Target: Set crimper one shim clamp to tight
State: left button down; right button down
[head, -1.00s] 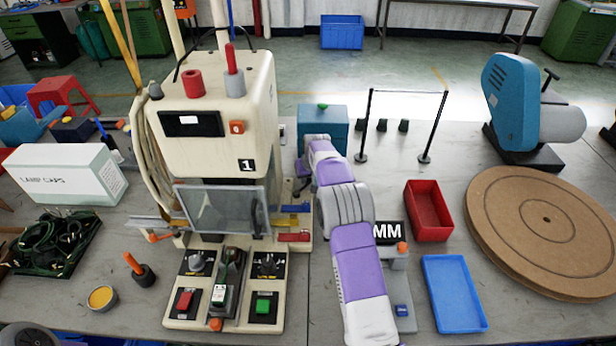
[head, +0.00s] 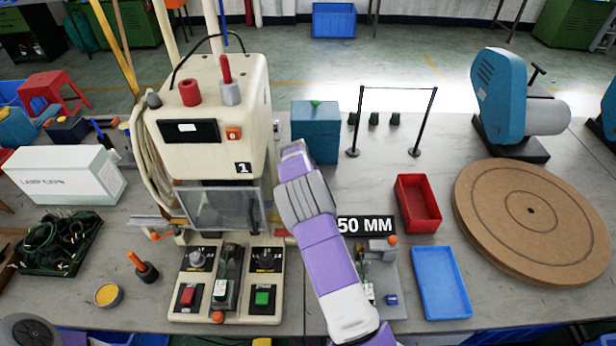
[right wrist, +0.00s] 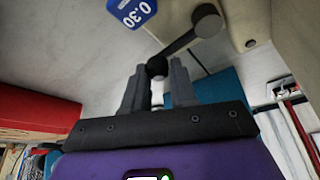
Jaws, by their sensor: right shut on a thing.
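Crimper one (head: 215,120) is a cream machine marked 1 at centre left in the head view, with a clear guard (head: 218,208) over its front. My right arm reaches to the crimper's right side. In the head view its gripper is hidden behind the arm and machine. In the right wrist view my right gripper (right wrist: 158,80) is shut on the black ball knob (right wrist: 157,66) of a clamp lever (right wrist: 185,42). The lever runs to a round grey pivot (right wrist: 207,20) on a cream surface. My left gripper is out of view.
A 50 MM sign (head: 365,225) and small fixture stand right of my arm. A red tray (head: 418,204), blue tray (head: 441,283) and round board (head: 531,211) lie further right. A teal box (head: 316,132) stands behind. A control panel (head: 225,285) fronts the crimper.

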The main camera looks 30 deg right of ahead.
jog(key=shift+s+a+f+m+g, duration=0.2)
jog(key=shift+s+a+m+g, duration=0.2)
jog(key=shift+m, duration=0.2)
jog(key=shift+s, duration=0.1)
jog(key=shift+a+f, duration=0.1)
jog(key=shift+f, duration=0.05)
jog(key=c, duration=0.9)
grip_release()
jog(key=shift+c, duration=0.2)
jog(key=shift+a, duration=0.1)
jog(key=shift+r, duration=0.2)
jog(key=shift+r+p, duration=0.3)
notch_tip(320, 180, up, 10)
jog(key=p, duration=0.1)
jog(key=shift+f+p, duration=0.25)
jog(key=shift+p, duration=0.15)
